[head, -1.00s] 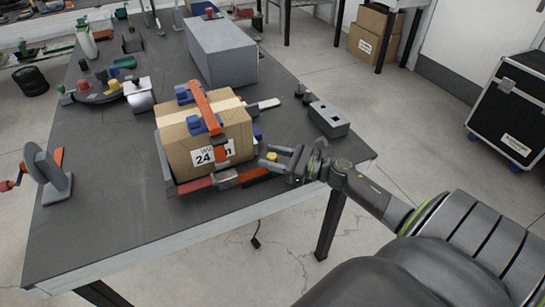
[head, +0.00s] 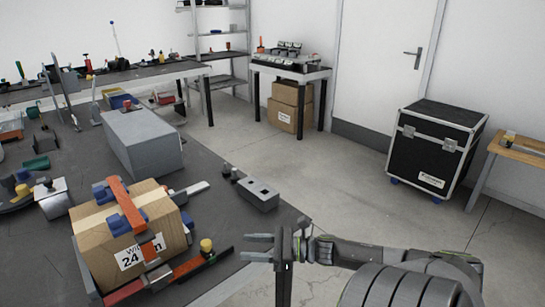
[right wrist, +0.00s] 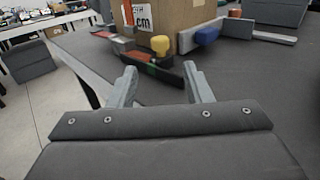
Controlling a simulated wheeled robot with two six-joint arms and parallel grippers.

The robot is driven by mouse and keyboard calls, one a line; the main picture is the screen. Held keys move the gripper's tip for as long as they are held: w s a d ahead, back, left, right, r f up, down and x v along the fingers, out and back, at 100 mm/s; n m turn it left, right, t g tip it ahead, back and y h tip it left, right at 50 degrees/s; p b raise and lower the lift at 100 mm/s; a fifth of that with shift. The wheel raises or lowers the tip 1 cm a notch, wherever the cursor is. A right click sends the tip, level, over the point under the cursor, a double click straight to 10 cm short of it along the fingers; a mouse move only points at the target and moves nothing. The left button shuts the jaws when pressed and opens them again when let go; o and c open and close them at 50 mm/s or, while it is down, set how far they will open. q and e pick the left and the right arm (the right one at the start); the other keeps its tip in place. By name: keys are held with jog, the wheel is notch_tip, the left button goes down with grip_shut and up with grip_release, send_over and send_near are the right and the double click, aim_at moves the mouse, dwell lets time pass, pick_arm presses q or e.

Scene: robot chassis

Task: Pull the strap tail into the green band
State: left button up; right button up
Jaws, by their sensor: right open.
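A cardboard box (head: 160,222) sits on the grey table, wrapped by an orange strap (head: 126,205) with blue corner pieces. A red and black bar lies along the box's near side (head: 190,268), with a yellow knob (head: 206,246) near its right end. The right wrist view shows the yellow knob (right wrist: 160,44) and a small green mark (right wrist: 152,66) on the bar below it. The strap tail cannot be told apart from the bar. My right gripper (head: 246,247) is open and empty, right of the knob and apart from it; its spread fingers point toward the bar in the right wrist view (right wrist: 160,74).
A grey block (head: 145,140) stands behind the box. A small grey fixture (head: 258,195) is at the table's right edge. A blue-capped grey piece (right wrist: 207,36) stands right of the knob in the right wrist view. The floor right of the table is open, with a black case (head: 435,148) beyond.

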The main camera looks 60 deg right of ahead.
jog(key=v, duration=0.5)
dwell(0.6)
